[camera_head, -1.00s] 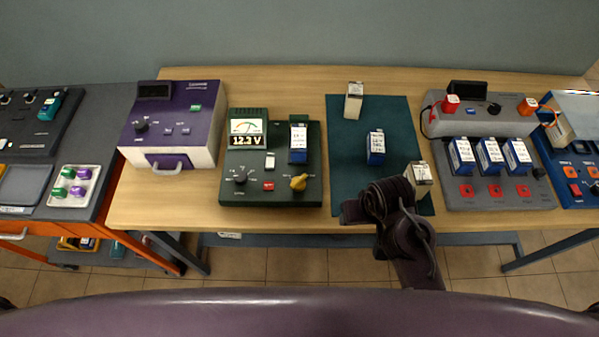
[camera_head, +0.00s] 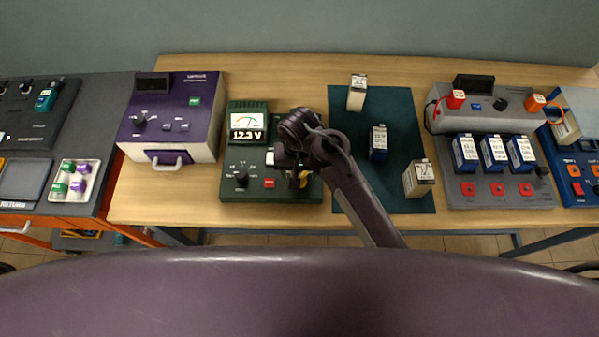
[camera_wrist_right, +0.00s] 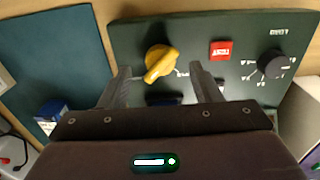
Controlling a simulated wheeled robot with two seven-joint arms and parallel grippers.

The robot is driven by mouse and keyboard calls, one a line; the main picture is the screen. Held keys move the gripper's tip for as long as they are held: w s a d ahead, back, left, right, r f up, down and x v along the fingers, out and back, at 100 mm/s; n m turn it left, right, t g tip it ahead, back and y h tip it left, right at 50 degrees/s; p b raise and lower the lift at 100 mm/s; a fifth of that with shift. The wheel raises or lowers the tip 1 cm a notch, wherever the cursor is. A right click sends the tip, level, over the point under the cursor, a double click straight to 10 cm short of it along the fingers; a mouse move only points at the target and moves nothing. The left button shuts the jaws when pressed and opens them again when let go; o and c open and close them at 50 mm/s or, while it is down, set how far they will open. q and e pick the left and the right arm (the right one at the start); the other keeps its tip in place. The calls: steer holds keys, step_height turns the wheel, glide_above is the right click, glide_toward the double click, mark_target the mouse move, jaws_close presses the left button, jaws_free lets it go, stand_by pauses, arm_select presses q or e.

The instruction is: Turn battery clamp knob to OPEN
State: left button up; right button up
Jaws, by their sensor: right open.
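The battery tester (camera_head: 232,188) is a dark green box on the wooden table, with a lit 12.3 V meter (camera_head: 248,128). Its yellow clamp knob (camera_wrist_right: 160,62) shows clearly in the wrist view; in the head view my gripper and arm mostly cover it. My right gripper (camera_wrist_right: 163,78) is open above the tester, pointing down. The knob appears between and a little beyond the two fingertips in the wrist view, and I see no contact. The battery in the tester is hidden behind my arm in the head view. My left gripper is not in view.
A black selector knob (camera_wrist_right: 272,64) and a red button (camera_wrist_right: 221,51) sit beside the yellow knob. A teal mat (camera_head: 400,110) with several batteries lies to the right. A purple-topped unit (camera_head: 190,100) stands left, and a grey charger (camera_head: 500,195) right.

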steer(key=f, duration=0.3)
steer(key=shift+w+f, duration=0.1)
steer(key=shift+w, duration=0.15)
steer(key=shift+f, duration=0.15)
steer(key=shift+s, duration=0.1)
steer(key=shift+c, duration=0.4)
steer(key=c, duration=0.9)
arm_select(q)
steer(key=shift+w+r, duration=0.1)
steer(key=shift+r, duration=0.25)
